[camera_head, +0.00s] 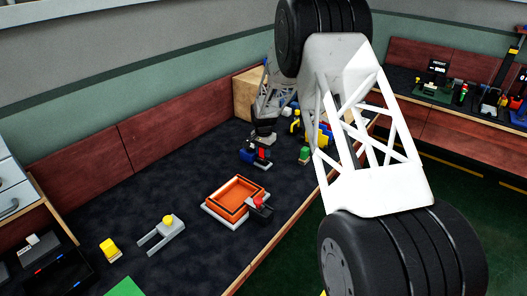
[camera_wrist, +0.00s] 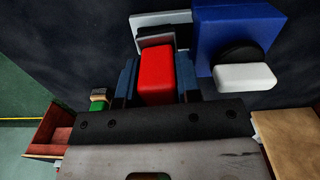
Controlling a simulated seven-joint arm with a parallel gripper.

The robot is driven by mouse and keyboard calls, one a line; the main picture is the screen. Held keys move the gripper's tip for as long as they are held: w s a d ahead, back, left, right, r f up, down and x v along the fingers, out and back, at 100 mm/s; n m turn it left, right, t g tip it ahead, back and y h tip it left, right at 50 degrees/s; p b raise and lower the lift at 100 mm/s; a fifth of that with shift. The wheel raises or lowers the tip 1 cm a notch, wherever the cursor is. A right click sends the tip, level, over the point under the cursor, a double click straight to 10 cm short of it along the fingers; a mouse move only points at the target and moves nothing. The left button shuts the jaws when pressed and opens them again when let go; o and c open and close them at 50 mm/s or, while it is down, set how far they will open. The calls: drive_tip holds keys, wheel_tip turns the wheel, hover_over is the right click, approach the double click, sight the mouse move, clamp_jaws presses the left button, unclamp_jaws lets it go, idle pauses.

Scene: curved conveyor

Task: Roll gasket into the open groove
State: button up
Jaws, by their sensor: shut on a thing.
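My gripper (camera_head: 263,138) is over the back middle of the dark table. In the wrist view its fingers (camera_wrist: 158,80) are shut on a red block (camera_wrist: 157,72), one on each side. The red block also shows small in the head view (camera_head: 265,153), by a pale plate (camera_head: 263,166). An orange square frame (camera_head: 213,208) lies on a white base (camera_head: 217,219) nearer the front edge. A dark tool with a red top (camera_head: 259,202) sits at the frame's right corner. I cannot make out the groove or a separate gasket.
A blue block (camera_wrist: 238,28) with a black round part and a white block (camera_wrist: 244,77) is close right of the red block. A grey stand with a yellow knob (camera_head: 166,230) and a yellow block (camera_head: 109,247) are at the front left. A green piece (camera_head: 304,154) stands right.

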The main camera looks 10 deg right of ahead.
drive_tip(key=shift+f, duration=0.5)
drive_tip(key=shift+c, duration=0.3)
idle(1.4)
drive_tip(key=shift+r, duration=0.1)
drive_tip(key=shift+r, duration=3.55)
drive_tip(key=shift+d, duration=0.1)
drive_tip(key=d+f+n, duration=0.4)
drive_tip(key=d, duration=0.1)
drive_tip(key=shift+s+d+f+n, duration=0.25)
drive_tip(key=shift+s+d+n, duration=0.05)
drive_tip(key=shift+s+d, duration=0.05)
drive_tip(key=s+a+r, duration=0.4)
drive_tip(key=s+a, duration=0.1)
drive_tip(key=a, duration=0.4)
drive_tip(key=s+a+r, duration=0.4)
drive_tip(key=s+a, duration=0.1)
drive_tip(key=a, duration=0.4)
drive_tip(key=shift+s, duration=0.4)
